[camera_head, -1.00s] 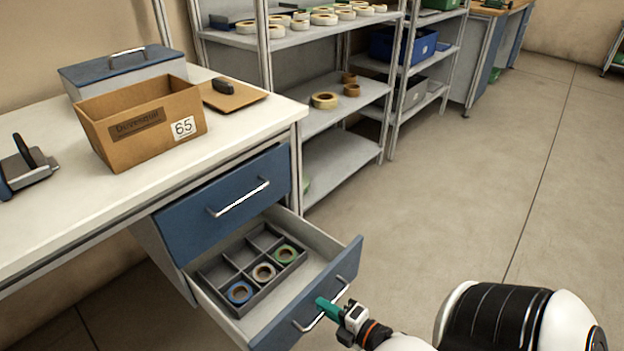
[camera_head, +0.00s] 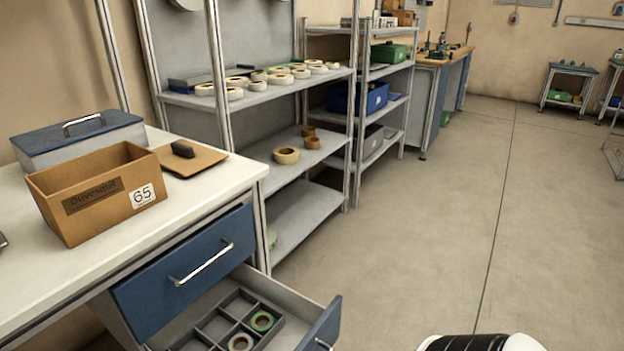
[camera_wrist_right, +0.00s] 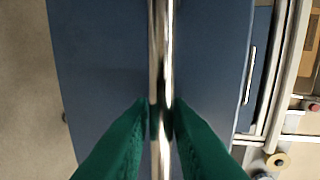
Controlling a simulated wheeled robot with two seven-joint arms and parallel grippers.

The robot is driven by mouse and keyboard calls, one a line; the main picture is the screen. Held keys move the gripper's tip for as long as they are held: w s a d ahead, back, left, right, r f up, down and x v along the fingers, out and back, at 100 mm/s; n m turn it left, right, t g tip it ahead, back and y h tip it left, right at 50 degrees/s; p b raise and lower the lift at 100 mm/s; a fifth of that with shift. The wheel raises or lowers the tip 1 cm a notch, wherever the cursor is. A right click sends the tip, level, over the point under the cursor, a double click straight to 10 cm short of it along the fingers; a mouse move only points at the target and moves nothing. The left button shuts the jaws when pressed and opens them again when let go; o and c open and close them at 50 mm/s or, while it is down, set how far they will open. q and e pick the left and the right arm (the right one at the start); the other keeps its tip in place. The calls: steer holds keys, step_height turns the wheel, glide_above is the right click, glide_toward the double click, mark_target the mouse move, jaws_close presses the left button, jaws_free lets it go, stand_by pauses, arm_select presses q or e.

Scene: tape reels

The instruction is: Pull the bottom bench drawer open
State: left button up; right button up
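The bottom bench drawer (camera_head: 322,328) stands pulled out, its blue front well forward of the bench, at the bottom of the head view. A grey divided tray (camera_head: 213,327) with tape rolls lies inside it. In the right wrist view the blue drawer front (camera_wrist_right: 100,60) fills the middle, with its shiny bar handle (camera_wrist_right: 161,50) running upright in the picture. The green fingers of my right gripper (camera_wrist_right: 161,112) are shut on this handle, one on each side. The head view cuts off the right gripper. My left gripper is not in view.
The blue upper drawer (camera_head: 150,300) is closed. On the white bench (camera_head: 215,183) stand a cardboard box (camera_head: 95,200) and a grey case (camera_head: 80,138). Shelves with tape rolls (camera_head: 285,155) stand beyond. The floor (camera_head: 430,230) at right is clear.

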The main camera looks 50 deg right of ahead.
steer(key=shift+s, duration=0.1)
